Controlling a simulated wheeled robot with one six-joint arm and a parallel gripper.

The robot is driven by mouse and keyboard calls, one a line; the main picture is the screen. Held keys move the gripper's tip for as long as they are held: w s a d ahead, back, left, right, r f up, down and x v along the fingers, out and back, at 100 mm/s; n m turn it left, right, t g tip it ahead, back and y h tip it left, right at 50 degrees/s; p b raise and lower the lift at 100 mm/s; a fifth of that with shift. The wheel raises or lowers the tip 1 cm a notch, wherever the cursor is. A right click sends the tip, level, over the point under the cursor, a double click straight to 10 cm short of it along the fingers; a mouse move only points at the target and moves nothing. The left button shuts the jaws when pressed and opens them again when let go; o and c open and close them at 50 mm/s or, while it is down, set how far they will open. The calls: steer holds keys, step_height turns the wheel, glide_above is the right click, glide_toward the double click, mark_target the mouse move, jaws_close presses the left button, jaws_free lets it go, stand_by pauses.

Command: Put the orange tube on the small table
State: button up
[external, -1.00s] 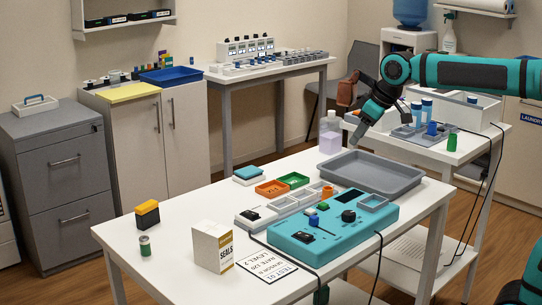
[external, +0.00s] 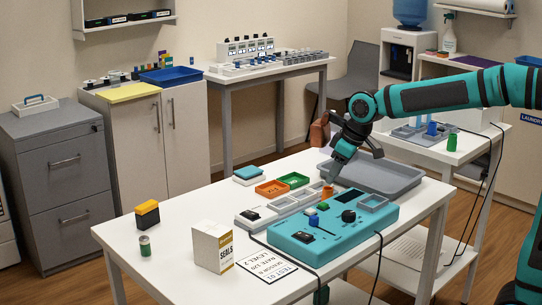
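The orange tube (external: 327,191) is a small upright cylinder at the right end of the row of pale grey compartments, beside the teal device. My gripper (external: 333,178) points down just above and slightly right of the tube, over the near-left edge of the grey tray. I cannot make out whether its fingers are apart or closed, or whether they touch the tube. A smaller white table (external: 462,157) stands behind and to the right of the main table. It bears a blue tube, a green tube (external: 452,142) and a grey rack.
The teal device (external: 340,228) lies on the main white table (external: 190,222). Orange (external: 272,188) and green (external: 293,180) bins, the grey tray (external: 395,185) and a white SEALS box (external: 212,246) are near it. Cables hang at the right.

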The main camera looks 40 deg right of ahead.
mark_target(328, 188)
steer(key=shift+x, duration=3.1)
steer(key=shift+s+d, duration=0.15)
steer(key=shift+c, duration=0.2)
steer(key=c, duration=0.8)
